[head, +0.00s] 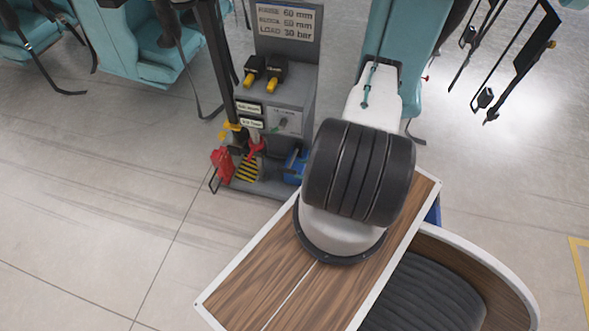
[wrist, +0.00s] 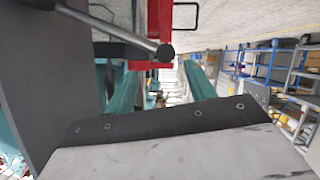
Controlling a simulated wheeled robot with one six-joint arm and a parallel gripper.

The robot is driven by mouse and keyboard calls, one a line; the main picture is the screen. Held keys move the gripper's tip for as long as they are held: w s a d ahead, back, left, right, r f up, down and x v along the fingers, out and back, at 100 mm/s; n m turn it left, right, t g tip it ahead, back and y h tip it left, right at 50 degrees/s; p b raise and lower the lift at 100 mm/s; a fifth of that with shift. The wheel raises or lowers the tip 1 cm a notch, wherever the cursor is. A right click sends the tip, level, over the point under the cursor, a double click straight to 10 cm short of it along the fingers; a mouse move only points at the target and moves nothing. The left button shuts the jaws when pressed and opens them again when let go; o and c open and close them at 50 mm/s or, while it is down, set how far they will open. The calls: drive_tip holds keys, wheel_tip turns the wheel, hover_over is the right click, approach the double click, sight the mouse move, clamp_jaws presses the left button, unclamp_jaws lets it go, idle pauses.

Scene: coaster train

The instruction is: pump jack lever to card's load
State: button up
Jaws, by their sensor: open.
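A grey equipment stand (head: 285,100) is left of my arm in the head view. Its card (head: 285,22) has three lines; the last reads LOAD 30 bar. A red object (head: 222,162), probably the jack, is low at the stand's left side. In the wrist view a red body (wrist: 152,45) is at the top, with a grey lever rod (wrist: 110,30) crossing in front of it, ending in a round tip. I cannot tell whether they are joined. My gripper's fingers show in neither view; my arm hides that area in the head view.
The stand carries yellow-tipped black fittings (head: 264,72), a striped yellow-black plate (head: 250,168) and a blue object (head: 295,165). Teal seats (head: 150,45) stand behind. Floor at left is clear. A pale block with a bolted dark strip (wrist: 170,124) fills the lower wrist view.

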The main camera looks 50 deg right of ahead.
drive_tip(key=shift+s+d+r, duration=0.2)
drive_tip(key=shift+s, duration=0.3)
